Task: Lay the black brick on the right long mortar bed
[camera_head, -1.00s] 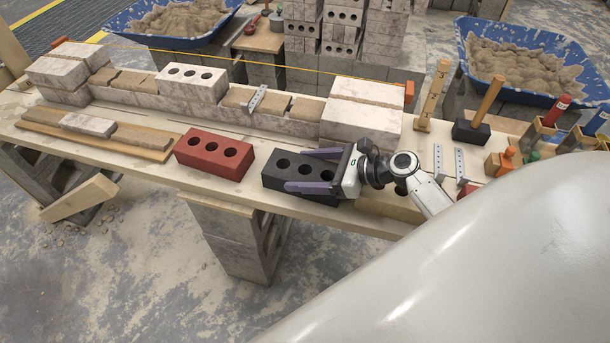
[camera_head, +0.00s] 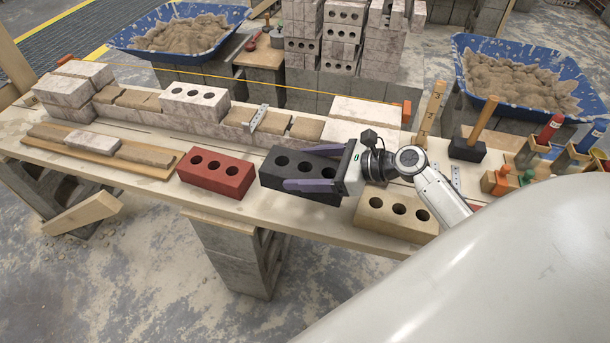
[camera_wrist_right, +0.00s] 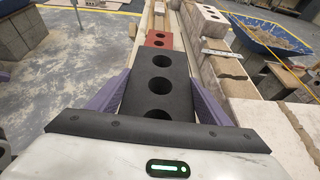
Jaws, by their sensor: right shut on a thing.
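The black three-hole brick (camera_head: 291,174) is between the purple fingers of my right gripper (camera_head: 297,167) in the head view. The fingers lie along its two long sides, shut on it, and it looks level and slightly above the plank. In the right wrist view the black brick (camera_wrist_right: 181,82) fills the jaws and points away from the palm. The right mortar bed (camera_head: 275,122) is tan mortar on the low wall, between a white three-hole brick (camera_head: 194,94) and the white end blocks (camera_head: 352,112). A perforated metal piece (camera_head: 259,117) stands across this bed. My left gripper is out of view.
A red brick (camera_head: 216,172) lies left of the black one, and a tan brick (camera_head: 385,217) below my right wrist. A yellow line (camera_head: 240,80) runs above the wall to an orange block (camera_head: 406,112). Blue mortar tubs (camera_head: 520,90) stand behind.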

